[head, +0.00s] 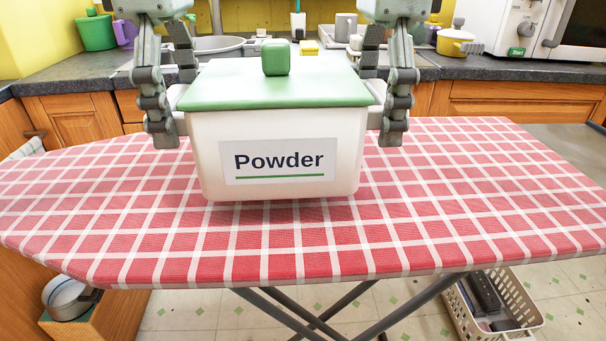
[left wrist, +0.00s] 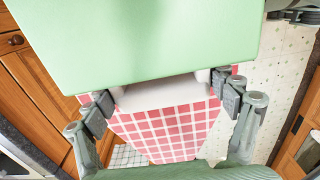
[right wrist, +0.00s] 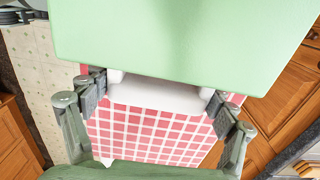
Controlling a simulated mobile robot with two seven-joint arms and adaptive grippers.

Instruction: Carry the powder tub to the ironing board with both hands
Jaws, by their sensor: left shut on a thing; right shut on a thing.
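The powder tub (head: 275,130) is a white box with a green lid, a green knob and a "Powder" label. It is level over the ironing board (head: 470,200), which has a red and white checked cover. Its base is on or just above the cover; I cannot tell which. My left gripper (head: 172,95) is shut on the tub's white left side handle, which shows in the left wrist view (left wrist: 165,93). My right gripper (head: 384,95) is shut on the right side handle, seen in the right wrist view (right wrist: 160,95). The tub hides the board behind it.
Behind the board is a kitchen counter (head: 430,74) with a green pot (head: 96,33), a yellow pot (head: 455,42) and a white microwave (head: 570,30). A basket (head: 530,315) stands on the floor at lower right. The board is clear left and right of the tub.

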